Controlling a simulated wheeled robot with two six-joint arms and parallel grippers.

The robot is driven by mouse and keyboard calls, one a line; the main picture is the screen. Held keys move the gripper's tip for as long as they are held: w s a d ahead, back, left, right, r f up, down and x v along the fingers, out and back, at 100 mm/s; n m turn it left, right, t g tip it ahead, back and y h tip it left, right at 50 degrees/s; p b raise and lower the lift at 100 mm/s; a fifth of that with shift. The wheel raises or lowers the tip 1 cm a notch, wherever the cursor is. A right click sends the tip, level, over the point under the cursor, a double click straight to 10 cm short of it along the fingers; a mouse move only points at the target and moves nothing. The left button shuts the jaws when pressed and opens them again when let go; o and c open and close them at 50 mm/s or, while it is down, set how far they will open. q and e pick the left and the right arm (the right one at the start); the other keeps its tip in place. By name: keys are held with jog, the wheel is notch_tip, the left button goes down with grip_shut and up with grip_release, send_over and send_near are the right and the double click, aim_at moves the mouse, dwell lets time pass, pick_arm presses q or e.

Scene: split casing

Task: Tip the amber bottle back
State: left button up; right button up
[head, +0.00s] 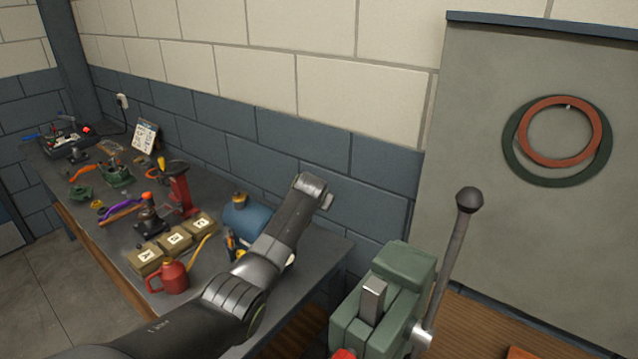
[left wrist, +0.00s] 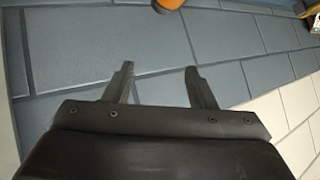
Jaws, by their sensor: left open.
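I cannot make out a clear amber bottle in the head view. In the left wrist view a rounded orange thing (left wrist: 176,12) with a dark part is cut off by the top edge; I cannot tell whether it is the bottle. My left gripper (left wrist: 160,78) is open and empty, its two fingers apart in front of the blue block wall. In the head view the left arm reaches over the bench's near end, with its gripper (head: 326,201) raised near the wall. My right gripper is not in view.
A blue tank (head: 240,222), a red can (head: 172,277), several tan boxes (head: 174,238) and a red jack (head: 181,190) crowd the grey bench (head: 322,257). A green machine with a lever (head: 448,262) stands at right, beside a grey panel (head: 470,130) with two rings.

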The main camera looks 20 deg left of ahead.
pick_arm(q)
jog(key=s+d+r, duration=0.3)
jog(key=r, duration=0.4)
jog(key=shift+s+r, duration=0.15)
jog(key=shift+s, duration=0.1)
dwell(0.5)
dwell(0.3)
jog(key=b+v, duration=0.6)
jog(key=v, duration=1.1)
jog(key=shift+s+d+r, duration=0.1)
